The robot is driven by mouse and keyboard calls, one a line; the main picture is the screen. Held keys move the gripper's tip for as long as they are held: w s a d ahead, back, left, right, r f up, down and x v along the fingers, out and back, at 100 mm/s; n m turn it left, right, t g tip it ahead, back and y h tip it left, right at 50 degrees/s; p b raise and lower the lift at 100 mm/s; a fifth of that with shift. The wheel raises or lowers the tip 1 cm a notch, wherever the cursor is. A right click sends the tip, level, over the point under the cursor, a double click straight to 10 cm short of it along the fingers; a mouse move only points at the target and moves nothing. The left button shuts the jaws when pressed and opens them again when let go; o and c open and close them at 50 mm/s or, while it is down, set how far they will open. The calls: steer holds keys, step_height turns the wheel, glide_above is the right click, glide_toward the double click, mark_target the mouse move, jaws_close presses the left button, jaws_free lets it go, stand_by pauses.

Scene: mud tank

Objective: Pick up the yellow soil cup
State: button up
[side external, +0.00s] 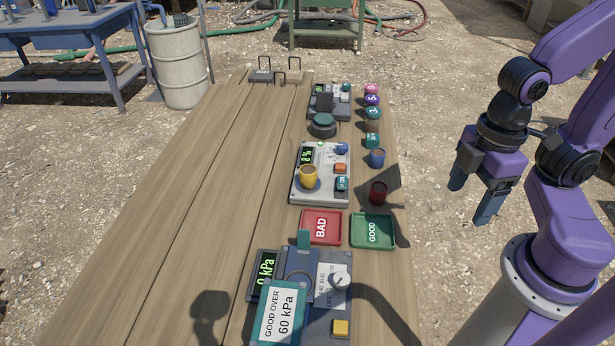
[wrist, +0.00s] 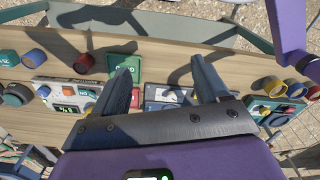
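The yellow soil cup (side external: 308,177) stands upright on a white instrument (side external: 327,191) near the middle of the plank table, with brown soil showing at its top. I cannot make the cup out clearly in the wrist view, where my gripper partly hides the instruments. My gripper (side external: 472,205) is off the right side of the table, well apart from the cup, with its fingers pointing down. In the wrist view my gripper (wrist: 162,62) has its two fingers spread, with nothing between them.
A blue cup (side external: 377,158) and a dark red cup (side external: 378,193) stand right of the instrument. A red BAD tray (side external: 306,239) and a green GOOD tray (side external: 387,245) lie nearer. A pressure device (side external: 340,328) is in front. The table's left side is clear.

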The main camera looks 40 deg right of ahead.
steer(key=r+m, duration=0.1)
steer(key=m, duration=2.8)
glide_above(309, 171)
step_height(309, 171, down, 11)
steer(key=shift+s+r, duration=0.1)
steer(key=shift+s, duration=0.05)
steer(key=shift+f, duration=2.7)
